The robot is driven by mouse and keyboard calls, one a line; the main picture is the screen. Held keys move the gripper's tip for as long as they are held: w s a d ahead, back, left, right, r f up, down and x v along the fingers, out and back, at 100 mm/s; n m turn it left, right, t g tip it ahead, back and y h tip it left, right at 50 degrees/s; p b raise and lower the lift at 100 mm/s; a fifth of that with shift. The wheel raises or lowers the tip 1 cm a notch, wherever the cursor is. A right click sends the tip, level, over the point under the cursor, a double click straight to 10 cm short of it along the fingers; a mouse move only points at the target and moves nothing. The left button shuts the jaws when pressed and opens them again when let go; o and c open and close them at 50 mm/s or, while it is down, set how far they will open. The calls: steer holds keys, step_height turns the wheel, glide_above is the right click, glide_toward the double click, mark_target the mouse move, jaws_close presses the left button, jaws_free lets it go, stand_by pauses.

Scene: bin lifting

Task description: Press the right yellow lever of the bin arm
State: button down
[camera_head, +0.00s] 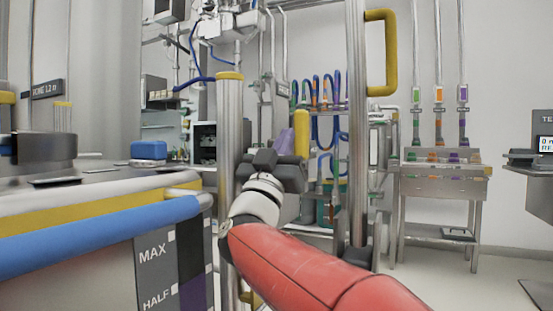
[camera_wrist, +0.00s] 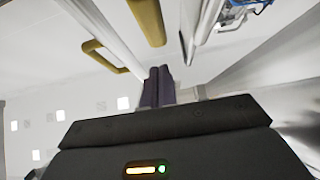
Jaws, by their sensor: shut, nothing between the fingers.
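A short upright yellow lever (camera_head: 301,133) shows in the head view, just right of and above my gripper (camera_head: 284,143). In the wrist view a yellow bar (camera_wrist: 147,18), seemingly the same lever, stands at the top centre, beyond the fingertips. My gripper (camera_wrist: 157,70) has its dark purple fingers closed together, with nothing between them. A gap shows between the fingertips and the bar in the wrist view; in the head view I cannot tell the depth. A larger yellow handle (camera_head: 385,55) is on the upright post at the right; it also shows in the wrist view (camera_wrist: 100,55).
A metal post (camera_head: 229,125) with a yellow top stands left of my gripper. A bin (camera_head: 160,265) marked MAX and HALF, with a blue rail (camera_head: 100,232), fills the lower left. A steel stand (camera_head: 440,185) is at the right. Floor is open at lower right.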

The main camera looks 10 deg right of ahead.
mark_target(299, 135)
steer(key=shift+w+d+r, duration=0.1)
steer(key=shift+w+d, duration=0.55)
steer(key=shift+w, duration=0.2)
steer(key=shift+w+d, duration=0.6)
steer(key=shift+w, duration=0.25)
steer(key=shift+w+d+r+g+p, duration=0.15)
steer(key=shift+r+p, duration=0.15)
steer(key=shift+p, duration=0.3)
steer(key=shift+w+d+r+g+p, duration=0.15)
steer(key=shift+r+p, duration=0.15)
steer(key=shift+p, duration=0.25)
steer(key=shift+w+d+r+g+y+p, duration=0.1)
steer(key=shift+w+r+g+y+p, duration=0.2)
steer(key=shift+p, duration=0.6)
steer(key=p, duration=0.2)
steer(key=g+y+p, duration=0.1)
steer(key=p, duration=0.1)
steer(key=shift+w+d+g, duration=0.3)
steer(key=shift+w+d+f+g+y+p, duration=0.1)
steer(key=shift+f+g+y+p, duration=0.25)
steer(key=shift+p, duration=0.35)
steer(key=shift+f, duration=0.15)
